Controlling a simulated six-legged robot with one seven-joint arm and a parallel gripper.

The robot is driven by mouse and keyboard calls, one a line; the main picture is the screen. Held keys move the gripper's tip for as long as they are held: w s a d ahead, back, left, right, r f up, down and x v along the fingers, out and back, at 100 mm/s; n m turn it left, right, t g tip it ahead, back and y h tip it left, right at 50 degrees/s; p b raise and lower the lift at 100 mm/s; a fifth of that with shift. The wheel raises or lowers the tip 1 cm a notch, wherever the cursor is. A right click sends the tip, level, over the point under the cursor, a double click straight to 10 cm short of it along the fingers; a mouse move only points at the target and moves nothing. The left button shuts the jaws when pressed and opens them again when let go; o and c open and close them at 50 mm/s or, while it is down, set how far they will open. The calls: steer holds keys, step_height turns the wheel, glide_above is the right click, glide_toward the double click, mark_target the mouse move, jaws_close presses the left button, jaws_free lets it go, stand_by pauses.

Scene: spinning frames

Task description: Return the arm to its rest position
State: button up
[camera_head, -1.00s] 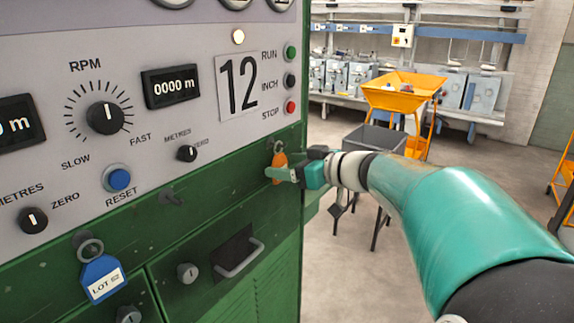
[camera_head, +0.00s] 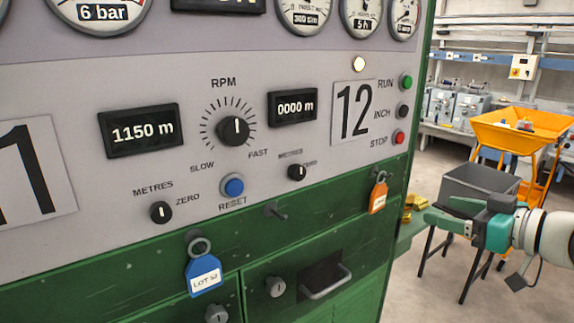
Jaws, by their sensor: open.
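My gripper (camera_head: 440,222) is at the right of the view, pointing left toward the edge of the green machine (camera_head: 330,240). Its green fingers are apart and I see nothing held between them. My arm enters from the right edge. An orange tag (camera_head: 378,197) hangs on the machine just left of the gripper, with a gap between them. A blue tag marked LOT (camera_head: 203,275) hangs from a ring lower left.
The control panel (camera_head: 60,190) with dials and buttons fills the left. A grey bin (camera_head: 480,187) on a dark stand and a yellow hopper (camera_head: 520,130) stand behind my arm. Small gold-coloured pieces (camera_head: 414,202) sit by the machine's edge. Floor shows at right.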

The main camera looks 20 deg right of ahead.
steer(key=w+a+r+m+t+h, duration=0.2)
steer(key=w+a+r+m+h, duration=0.15)
steer(key=w+m+h, duration=0.5)
steer(key=s+a+f+n+g+y, duration=0.1)
steer(key=s+a+f+g, duration=0.4)
steer(key=a+f, duration=0.5)
steer(key=s+a+f+n+g+y, duration=0.2)
steer(key=s+a+f+g, duration=0.4)
steer(key=s+a+f, duration=0.3)
steer(key=a+f+n, duration=0.1)
steer(key=a, duration=0.3)
steer(key=shift+n, duration=0.35)
steer(key=shift+w+d+y, duration=0.1)
steer(key=shift+y, duration=0.15)
